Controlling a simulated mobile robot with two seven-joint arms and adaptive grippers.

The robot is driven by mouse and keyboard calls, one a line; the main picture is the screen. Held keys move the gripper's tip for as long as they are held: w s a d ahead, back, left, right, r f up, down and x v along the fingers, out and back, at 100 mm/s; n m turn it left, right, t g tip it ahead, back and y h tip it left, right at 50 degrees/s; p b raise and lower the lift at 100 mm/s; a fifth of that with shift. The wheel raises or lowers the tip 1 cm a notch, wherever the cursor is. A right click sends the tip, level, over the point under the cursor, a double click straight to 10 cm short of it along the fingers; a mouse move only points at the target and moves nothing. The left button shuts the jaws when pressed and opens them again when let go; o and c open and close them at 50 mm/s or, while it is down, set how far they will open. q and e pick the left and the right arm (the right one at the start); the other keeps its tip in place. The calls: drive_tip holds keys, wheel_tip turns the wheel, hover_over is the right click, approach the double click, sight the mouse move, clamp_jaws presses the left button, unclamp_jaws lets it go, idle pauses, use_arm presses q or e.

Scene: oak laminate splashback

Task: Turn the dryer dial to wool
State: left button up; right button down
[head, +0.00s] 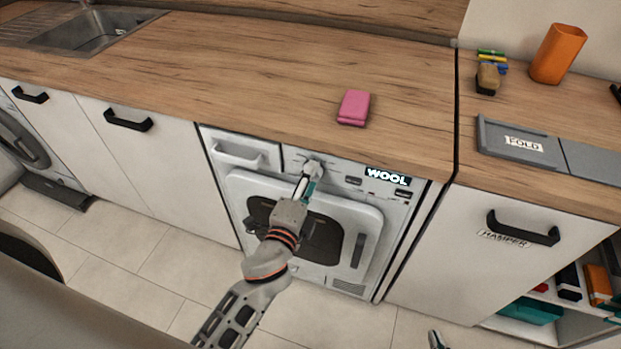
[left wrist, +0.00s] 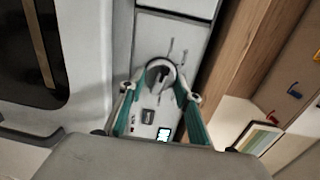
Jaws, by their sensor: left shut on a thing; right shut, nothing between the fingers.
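The dryer (head: 340,215) is white and stands under the oak worktop with its door shut. Its dial (head: 314,163) is at the top of the front panel, mostly hidden by my left gripper (head: 308,178). In the left wrist view the round dial (left wrist: 161,72) sits between the teal fingers of my left gripper (left wrist: 160,85), which is shut on it. Tick marks surround the dial. A dark label or display (head: 388,176) to its right reads WOOL. My right gripper (head: 436,340) shows only partly at the bottom edge, shut and away from everything.
A pink folded cloth or sponge (head: 354,107) lies on the worktop above the dryer. A grey FOLD tray (head: 490,137) and an orange cup (head: 557,54) stand at right. A HAMPER front (head: 480,262) with a black handle is right of the dryer. The tiled floor in front is clear.

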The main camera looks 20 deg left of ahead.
use_arm(q)
drive_tip(key=shift+n, duration=0.4)
use_arm(e)
drive_tip(key=shift+s+f, duration=0.1)
use_arm(q)
drive_tip(key=o, duration=1.1)
use_arm(e)
drive_tip(key=shift+w+r, duration=0.25)
drive_tip(key=shift+w, duration=0.2)
use_arm(q)
drive_tip(key=shift+s+a+r, duration=0.1)
drive_tip(key=shift+s+r, duration=0.05)
drive_tip(key=shift+s, duration=1.75)
drive_tip(key=shift+s+a+r, duration=0.1)
drive_tip(key=shift+s, duration=1.8)
use_arm(e)
drive_tip(key=shift+s+f, duration=0.15)
drive_tip(key=shift+s, duration=0.1)
